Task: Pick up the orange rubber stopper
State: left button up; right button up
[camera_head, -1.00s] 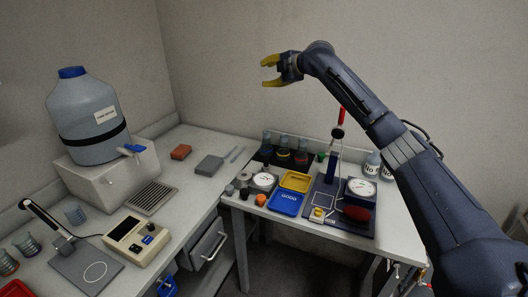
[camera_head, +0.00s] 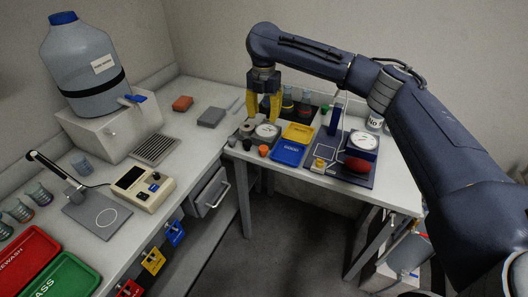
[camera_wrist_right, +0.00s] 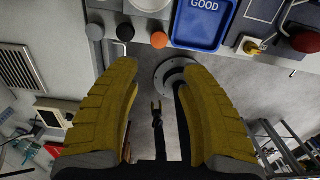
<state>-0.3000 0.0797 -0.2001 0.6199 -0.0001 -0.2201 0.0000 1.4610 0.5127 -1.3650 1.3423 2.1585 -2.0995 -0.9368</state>
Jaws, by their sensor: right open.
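The orange rubber stopper (camera_head: 263,150) stands near the front edge of the right-hand table, left of the blue tray (camera_head: 287,153). It also shows in the right wrist view (camera_wrist_right: 159,40), beyond and roughly midway between the fingertips. My right gripper (camera_head: 263,119) is open and empty, with its yellow fingers pointing down above the table's left part. In the right wrist view the right gripper (camera_wrist_right: 160,68) has a wide gap between its fingers, and neither touches the stopper. My left gripper is not in view.
A black stopper (camera_head: 247,144) and a grey stopper (camera_head: 232,141) stand left of the orange one. A yellow tray (camera_head: 299,133), flasks (camera_head: 304,104) and a dark red object (camera_head: 358,165) share the table. Open floor lies in front.

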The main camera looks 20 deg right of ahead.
aim_at(264, 148)
notch_tip(264, 148, down, 16)
jog(key=shift+a+r, duration=0.1)
jog(key=shift+r, duration=0.05)
dwell(0.7)
jog(key=c, duration=0.9)
